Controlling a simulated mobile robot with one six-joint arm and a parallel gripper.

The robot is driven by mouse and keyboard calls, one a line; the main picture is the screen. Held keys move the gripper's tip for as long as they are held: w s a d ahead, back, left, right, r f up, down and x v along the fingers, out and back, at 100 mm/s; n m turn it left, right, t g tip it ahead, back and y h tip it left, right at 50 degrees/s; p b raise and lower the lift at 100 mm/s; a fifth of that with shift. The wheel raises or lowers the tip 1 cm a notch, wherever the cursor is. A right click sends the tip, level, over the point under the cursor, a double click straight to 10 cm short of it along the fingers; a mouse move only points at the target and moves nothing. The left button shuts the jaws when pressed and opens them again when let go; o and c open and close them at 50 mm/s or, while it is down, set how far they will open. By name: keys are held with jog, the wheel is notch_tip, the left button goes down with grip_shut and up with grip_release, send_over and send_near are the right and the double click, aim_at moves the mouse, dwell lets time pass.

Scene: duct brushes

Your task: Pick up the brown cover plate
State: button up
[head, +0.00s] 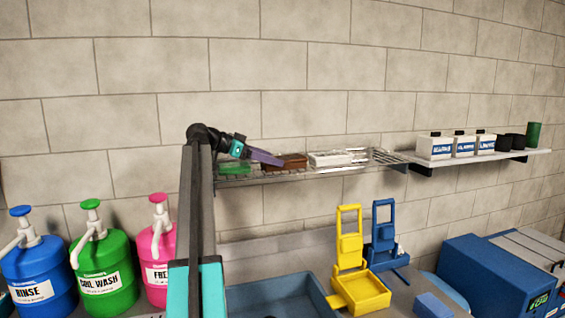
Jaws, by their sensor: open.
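The brown cover plate (285,161) lies on the wire rack shelf (330,171) on the wall, between a green item on its left and a white item on its right. My gripper (267,158) reaches in from the left over the rack, its purple fingers pointing right and slightly down. The fingertips are close to the plate's left end; I cannot tell whether they touch it. The jaws are open and hold nothing that I can see. The gap between the fingers is too small to make out.
A green item (234,169) and a white item (331,158) flank the plate closely on the rack. A shelf (485,157) with bottles is at right. Below stand pump containers (103,262), a blue-grey basin (278,297) and a yellow wringer (361,290).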

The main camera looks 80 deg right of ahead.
jog(key=shift+c, duration=0.3)
jog(key=c, duration=1.3)
jog(key=shift+r, duration=0.1)
jog(key=shift+r+b, duration=0.95)
jog(key=shift+r, duration=0.75)
jog(key=shift+w+a+f, duration=0.1)
jog(key=shift+a, duration=0.4)
jog(key=shift+w+a+r+b, duration=0.25)
jog(key=shift+w+a+b, duration=0.4)
jog(key=shift+a, duration=1.8)
jog(key=shift+w+a+r+b, duration=0.4)
jog(key=shift+a+b, duration=0.3)
jog(key=shift+a, duration=1.75)
jog(key=shift+w+a+r+b, duration=0.15)
jog(key=shift+w+a+b, duration=0.5)
jog(key=shift+a, duration=1.8)
